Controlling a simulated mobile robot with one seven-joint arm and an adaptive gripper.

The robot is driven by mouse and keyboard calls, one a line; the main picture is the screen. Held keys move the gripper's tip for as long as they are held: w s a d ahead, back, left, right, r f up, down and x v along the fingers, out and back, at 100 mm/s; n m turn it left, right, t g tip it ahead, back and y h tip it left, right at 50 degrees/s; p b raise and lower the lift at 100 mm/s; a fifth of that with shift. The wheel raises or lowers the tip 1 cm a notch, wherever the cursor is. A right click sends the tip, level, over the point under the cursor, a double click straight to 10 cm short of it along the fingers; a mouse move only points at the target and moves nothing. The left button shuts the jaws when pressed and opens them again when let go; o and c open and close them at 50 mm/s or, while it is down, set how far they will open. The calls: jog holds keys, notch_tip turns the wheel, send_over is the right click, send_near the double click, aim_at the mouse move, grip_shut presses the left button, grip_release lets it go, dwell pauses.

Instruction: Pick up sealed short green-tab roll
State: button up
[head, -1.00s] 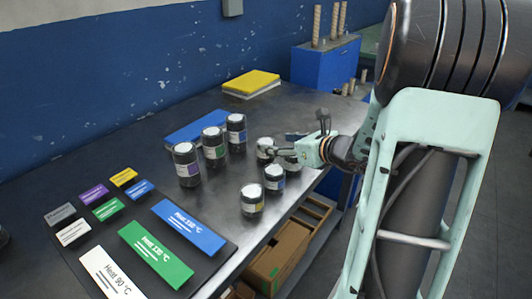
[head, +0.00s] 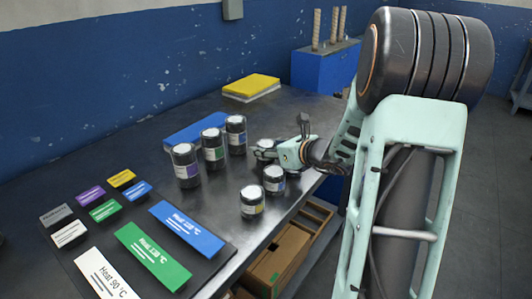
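A short black roll with a pale top (head: 265,143) stands at the back of the group of short rolls, near the table's right edge. My gripper (head: 264,155) reaches in from the right, its fingers low and beside or around this roll. The fingers overlap the roll in the picture, so I cannot tell whether they touch it or how far apart they are. Any tab on this roll is hidden. A tall roll with a green label (head: 214,153) stands to the left, apart from my gripper.
Short rolls with purple (head: 274,186) and yellow labels (head: 252,208) stand close in front. Tall purple-label (head: 187,171) and blue-label rolls (head: 237,138) flank the tall green one. Coloured label plates (head: 153,256) lie at the front left. Cardboard boxes (head: 275,260) sit below the table edge.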

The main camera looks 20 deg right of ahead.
jog(key=c, duration=0.8)
jog(key=shift+o, duration=0.2)
jog(key=shift+r, duration=0.2)
